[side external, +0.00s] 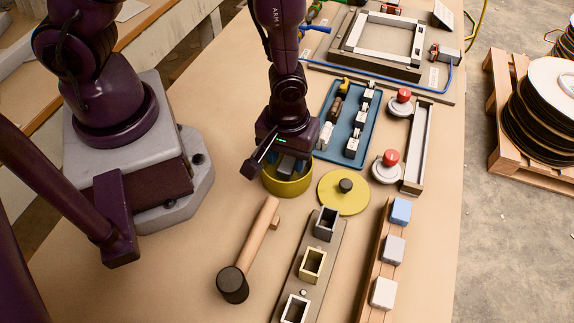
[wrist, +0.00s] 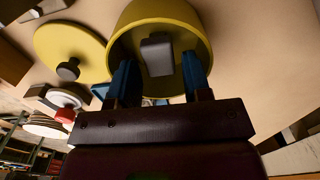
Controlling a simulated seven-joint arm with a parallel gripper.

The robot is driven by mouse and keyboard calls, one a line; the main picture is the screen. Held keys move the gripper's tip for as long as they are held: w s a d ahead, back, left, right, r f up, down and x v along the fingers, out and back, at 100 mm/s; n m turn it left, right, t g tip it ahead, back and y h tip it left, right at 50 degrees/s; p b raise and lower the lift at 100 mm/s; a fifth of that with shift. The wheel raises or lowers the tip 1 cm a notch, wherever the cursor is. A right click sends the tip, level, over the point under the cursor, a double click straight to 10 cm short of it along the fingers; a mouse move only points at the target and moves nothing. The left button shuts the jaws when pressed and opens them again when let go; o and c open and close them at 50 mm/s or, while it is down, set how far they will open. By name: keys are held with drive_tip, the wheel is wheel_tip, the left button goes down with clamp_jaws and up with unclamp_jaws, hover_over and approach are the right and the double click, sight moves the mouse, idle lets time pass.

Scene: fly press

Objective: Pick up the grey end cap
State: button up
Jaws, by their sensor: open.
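A dark grey block (wrist: 157,54), apparently the grey end cap, is inside the round yellow pot (side external: 287,187). The pot also shows in the wrist view (wrist: 205,37), open at the top. My gripper (side external: 287,165) is over the pot with its fingers low at the opening. In the wrist view its two blue fingers are apart, one on each side of the grey block, with gaps between them and it. The block's lower part and its contact with the pot floor cannot be made out. In the side view my gripper largely hides it.
A yellow lid (side external: 344,198) with a dark knob lies right of the pot. A mallet (side external: 250,250), a rail of square sockets (side external: 300,285), and a wooden rail (side external: 382,270) with blue, light grey and white blocks lie nearer the camera. A blue tray (side external: 335,155) of parts is behind.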

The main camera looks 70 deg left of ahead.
drive_tip(key=shift+f, duration=1.3)
drive_tip(key=shift+c, duration=0.4)
drive_tip(key=c, duration=0.6)
drive_tip(key=shift+r, duration=0.15)
